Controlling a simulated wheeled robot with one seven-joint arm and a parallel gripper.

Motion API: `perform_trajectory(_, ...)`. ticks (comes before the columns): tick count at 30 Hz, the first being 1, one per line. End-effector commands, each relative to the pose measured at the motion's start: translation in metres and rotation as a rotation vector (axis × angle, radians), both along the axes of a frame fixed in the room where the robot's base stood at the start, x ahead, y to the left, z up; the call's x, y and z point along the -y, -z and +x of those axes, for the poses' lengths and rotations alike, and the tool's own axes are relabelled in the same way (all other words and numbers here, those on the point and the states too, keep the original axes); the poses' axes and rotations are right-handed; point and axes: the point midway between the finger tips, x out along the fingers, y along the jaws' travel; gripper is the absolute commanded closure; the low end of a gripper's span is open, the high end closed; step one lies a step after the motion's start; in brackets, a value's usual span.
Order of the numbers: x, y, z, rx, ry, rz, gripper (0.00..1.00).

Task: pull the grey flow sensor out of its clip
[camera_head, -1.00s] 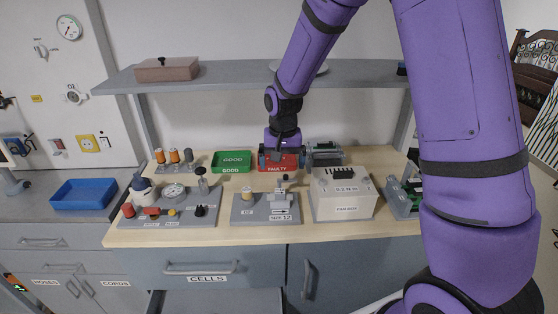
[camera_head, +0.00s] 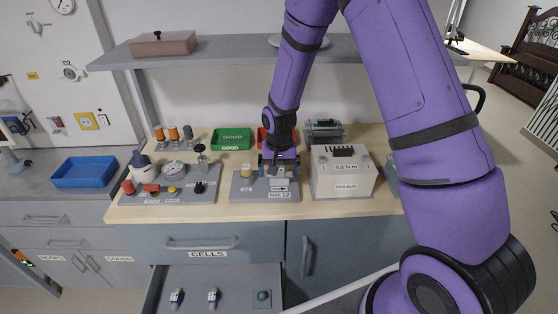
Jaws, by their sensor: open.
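The grey flow sensor (camera_head: 280,183) appears as a light grey piece on the right part of a small grey board (camera_head: 247,195) labelled "12". Its clip cannot be told apart from it at this size. My gripper (camera_head: 279,173) is open and points down just above and over the sensor, hiding its upper part. I cannot tell whether the jaws touch it or stand around it.
A pale box (camera_head: 343,172) stands close on the right of the board. A grey board with several parts (camera_head: 165,197) is on the left. The green GOOD tray (camera_head: 231,139) and the mostly hidden red tray (camera_head: 263,139) are behind. An open drawer (camera_head: 235,292) juts out below the bench.

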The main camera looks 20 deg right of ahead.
Motion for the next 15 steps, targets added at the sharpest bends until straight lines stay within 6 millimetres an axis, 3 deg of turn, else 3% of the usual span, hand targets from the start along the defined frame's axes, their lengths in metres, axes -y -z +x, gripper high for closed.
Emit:
perform_trajectory(12, 0.0001, 0.0069, -0.0001, 0.000, 0.000, 0.000, 0.00)
perform_trajectory(15, 0.0001, 0.0068, 0.0000, 0.000, 0.000, 0.000, 0.23)
